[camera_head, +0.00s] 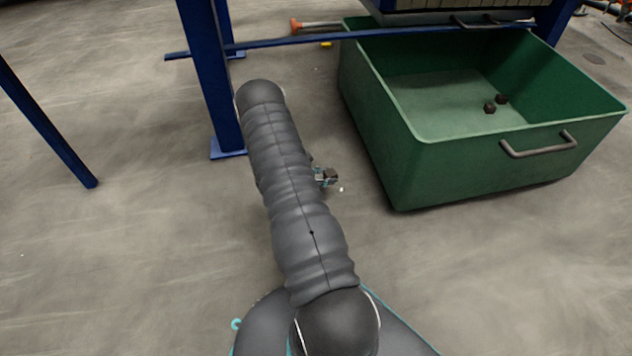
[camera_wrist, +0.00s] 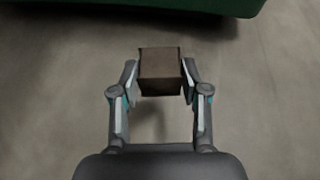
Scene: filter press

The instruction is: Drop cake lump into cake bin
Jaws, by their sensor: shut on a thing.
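A dark brown, block-shaped cake lump (camera_wrist: 160,70) sits between the two fingers of my gripper (camera_wrist: 160,82) in the wrist view. The fingers are shut on its left and right sides. In the head view the lump (camera_head: 331,175) shows small beside my arm, which hides most of my gripper (camera_head: 322,178). The green cake bin (camera_head: 480,165) stands to the right of the lump, open at the top. Two dark lumps (camera_head: 496,104) lie on its floor. The held lump is outside the bin, left of its near left wall. The bin's edge (camera_wrist: 150,5) crosses the top of the wrist view.
A blue post (camera_head: 212,85) with a foot plate stands left of the bin, close to my arm. A blue rail (camera_head: 300,42) runs across behind it. An orange-ended tool (camera_head: 310,25) lies near the bin's back left corner. Bare floor (camera_head: 480,280) lies in front.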

